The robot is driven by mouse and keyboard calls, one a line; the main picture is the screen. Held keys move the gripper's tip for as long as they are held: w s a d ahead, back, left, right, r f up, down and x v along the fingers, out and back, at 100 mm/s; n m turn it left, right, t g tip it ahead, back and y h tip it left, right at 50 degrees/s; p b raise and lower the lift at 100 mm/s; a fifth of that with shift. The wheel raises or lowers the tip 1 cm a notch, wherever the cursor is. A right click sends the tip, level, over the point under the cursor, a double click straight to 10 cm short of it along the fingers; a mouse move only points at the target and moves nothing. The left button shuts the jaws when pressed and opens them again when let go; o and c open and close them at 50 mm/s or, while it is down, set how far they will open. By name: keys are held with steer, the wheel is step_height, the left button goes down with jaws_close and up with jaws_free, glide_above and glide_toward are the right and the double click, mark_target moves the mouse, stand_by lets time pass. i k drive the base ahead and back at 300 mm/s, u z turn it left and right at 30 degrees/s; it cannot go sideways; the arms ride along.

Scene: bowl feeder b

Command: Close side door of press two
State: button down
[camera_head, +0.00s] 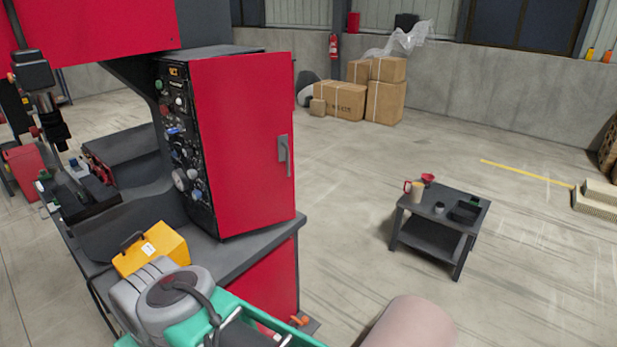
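The press stands at the left, with a red upper body (110,28) and a dark control cabinet (178,130) covered in knobs and gauges. The red side door (235,140) covers the cabinet's right side and has a grey handle (284,155) near its right edge. The door's right edge reaches past the cabinet's top, so it looks slightly ajar; the gap itself is hidden. I cannot tell from this view whether this is press two. My gripper is not in view.
Cardboard boxes (386,101) sit by the back wall. Floor right of the door is open.

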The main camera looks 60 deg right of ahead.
mark_target(244, 103)
steer(key=u, duration=0.45)
steer(key=i, duration=0.45)
steer(key=z, duration=1.25)
